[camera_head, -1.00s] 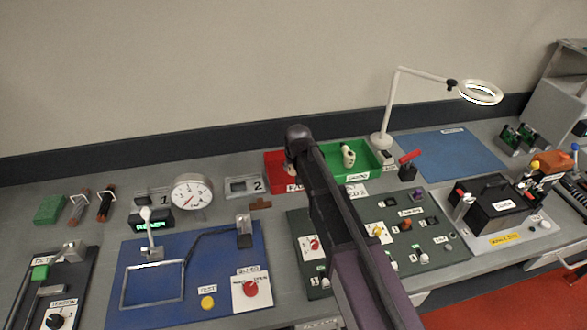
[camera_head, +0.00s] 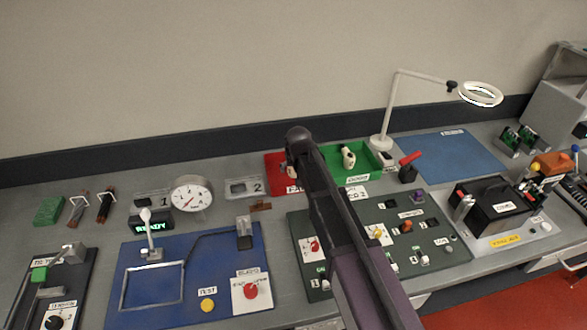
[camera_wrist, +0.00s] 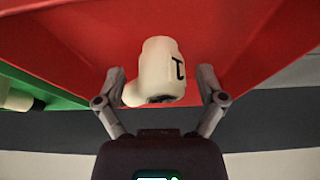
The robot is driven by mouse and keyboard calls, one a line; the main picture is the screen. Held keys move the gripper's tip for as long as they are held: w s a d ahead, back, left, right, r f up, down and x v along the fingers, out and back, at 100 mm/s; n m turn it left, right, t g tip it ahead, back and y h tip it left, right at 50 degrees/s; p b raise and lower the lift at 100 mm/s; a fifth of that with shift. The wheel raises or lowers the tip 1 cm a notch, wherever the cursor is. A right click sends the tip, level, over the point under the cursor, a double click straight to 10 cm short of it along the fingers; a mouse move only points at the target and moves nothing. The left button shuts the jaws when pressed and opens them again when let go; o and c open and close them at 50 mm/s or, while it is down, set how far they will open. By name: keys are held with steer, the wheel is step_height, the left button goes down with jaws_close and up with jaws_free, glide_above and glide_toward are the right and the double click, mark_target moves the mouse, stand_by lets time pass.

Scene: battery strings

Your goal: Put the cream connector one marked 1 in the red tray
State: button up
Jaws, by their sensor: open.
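The cream connector marked 1 (camera_wrist: 162,70) shows in the wrist view against the inside of the red tray (camera_wrist: 240,28). Its black 1 faces the camera. My gripper (camera_wrist: 162,78) is open, with one finger on each side of the connector. The left finger is close to its side stub, and a gap shows on the right. I cannot tell whether the connector rests fully on the tray floor. In the head view the red tray (camera_head: 272,160) is partly hidden behind my arm, which also hides the connector.
The green tray (camera_head: 370,158) stands right beside the red tray and holds another cream connector (camera_head: 348,157). A lamp (camera_head: 384,115) rises behind it. A dark green panel (camera_head: 440,236) with knobs and sockets lies in front. A meter (camera_head: 192,195) stands to the left.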

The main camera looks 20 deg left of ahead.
steer(key=shift+r, duration=0.2)
steer(key=p+v, duration=1.1)
steer(key=shift+r, duration=0.4)
steer(key=shift+s+d, duration=0.1)
steer(key=shift+s, duration=0.05)
stand_by(0.7)
steer(key=s+d+m+g, duration=0.1)
steer(key=s+d, duration=0.3)
steer(key=d, duration=0.9)
steer(key=s+d+f+m+g+h, duration=0.1)
steer(key=s+d+m, duration=0.2)
steer(key=d, duration=1.1)
steer(key=s+d+m+g+h, duration=0.1)
steer(key=s+d, duration=0.5)
steer(key=d, duration=0.7)
steer(key=shift+d+f+m+g, duration=0.2)
steer(key=shift+d+m+g, duration=0.15)
steer(key=shift+m+g, duration=0.15)
